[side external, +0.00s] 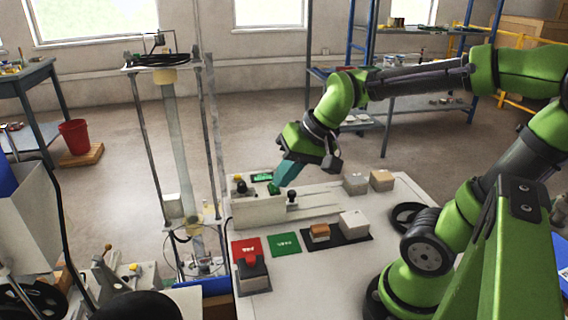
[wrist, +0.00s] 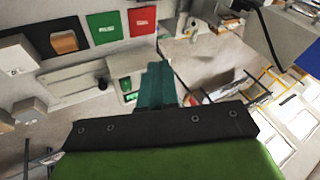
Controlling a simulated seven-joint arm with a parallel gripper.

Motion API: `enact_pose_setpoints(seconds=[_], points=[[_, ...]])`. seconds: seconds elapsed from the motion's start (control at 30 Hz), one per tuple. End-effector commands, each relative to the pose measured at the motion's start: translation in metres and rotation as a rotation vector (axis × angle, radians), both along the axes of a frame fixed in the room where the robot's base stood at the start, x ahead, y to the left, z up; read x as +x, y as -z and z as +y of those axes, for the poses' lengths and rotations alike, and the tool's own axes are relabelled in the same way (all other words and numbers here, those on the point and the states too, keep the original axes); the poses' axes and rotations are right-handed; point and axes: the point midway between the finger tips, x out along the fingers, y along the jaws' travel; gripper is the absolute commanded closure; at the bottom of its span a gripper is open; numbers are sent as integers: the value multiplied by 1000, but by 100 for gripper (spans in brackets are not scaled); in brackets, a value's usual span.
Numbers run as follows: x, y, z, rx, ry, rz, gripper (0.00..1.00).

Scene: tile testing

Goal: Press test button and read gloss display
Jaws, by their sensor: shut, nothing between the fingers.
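The test device (side external: 258,212) is a pale box near the back left of the white table, with a rail running to its right. A small green display (side external: 262,177) faces up behind it; it also shows in the wrist view (wrist: 130,97), its reading too small to make out. A green part (side external: 273,188), possibly the test button, shows at the fingertips. My gripper (side external: 276,186) has teal fingers, shut and empty, pointing down and left over the device's back. I cannot tell whether they touch it. In the wrist view the fingers (wrist: 158,68) hide part of the device.
A brown-topped tile block (side external: 320,232) and a white block (side external: 354,223) sit on a black mat. More blocks (side external: 381,180) stand at the back right. A black knob (side external: 291,195) rises beside the rail.

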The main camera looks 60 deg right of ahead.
Motion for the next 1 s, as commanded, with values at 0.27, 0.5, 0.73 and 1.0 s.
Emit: enact_pose_setpoints(seconds=[0.27, 0.5, 0.73, 1.0], points=[[86, 14, -44, 294, 377, 111, 100], [161, 32, -94, 590, 737, 153, 100], [212, 19, -118, 840, 960, 133, 100], [216, 12, -117, 900, 1012, 138, 100]])
